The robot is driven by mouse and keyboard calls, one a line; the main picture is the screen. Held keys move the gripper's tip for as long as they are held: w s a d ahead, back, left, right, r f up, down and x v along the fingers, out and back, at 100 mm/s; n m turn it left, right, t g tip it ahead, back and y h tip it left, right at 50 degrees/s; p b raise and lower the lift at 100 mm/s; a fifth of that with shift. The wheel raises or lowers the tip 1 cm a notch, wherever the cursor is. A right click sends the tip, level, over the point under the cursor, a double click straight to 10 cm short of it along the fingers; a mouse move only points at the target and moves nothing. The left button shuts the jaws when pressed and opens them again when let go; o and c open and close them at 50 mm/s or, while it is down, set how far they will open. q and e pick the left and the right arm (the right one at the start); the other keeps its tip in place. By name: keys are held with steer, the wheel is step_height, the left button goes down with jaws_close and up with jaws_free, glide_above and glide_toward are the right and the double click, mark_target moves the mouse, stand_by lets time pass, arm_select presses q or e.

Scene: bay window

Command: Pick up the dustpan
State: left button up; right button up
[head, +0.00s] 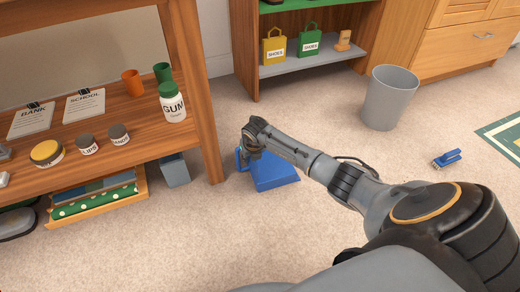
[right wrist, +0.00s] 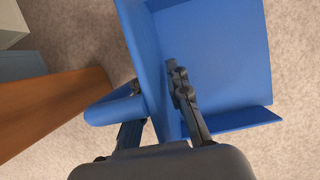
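The blue dustpan (head: 275,174) lies on the carpet beside the wooden table's right leg. My right gripper (head: 250,146) is at its handle end and partly hides it in the head view. In the right wrist view the dustpan (right wrist: 225,60) is close up. One finger of the right gripper (right wrist: 156,82) is over the inside of the pan. The other is behind the back wall, partly covered by the tubular handle (right wrist: 108,108). Part of the back wall lies between the fingers. Whether both fingers press on it cannot be told. My left gripper is not in view.
The wooden table (head: 130,100) stands close on the left, holding clipboards, jars and cups. A grey box (head: 174,170) is under it. A grey bin (head: 390,97) and blue stapler-like object (head: 447,158) are at right. Carpet in front of the dustpan is clear.

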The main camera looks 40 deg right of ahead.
jaws_close()
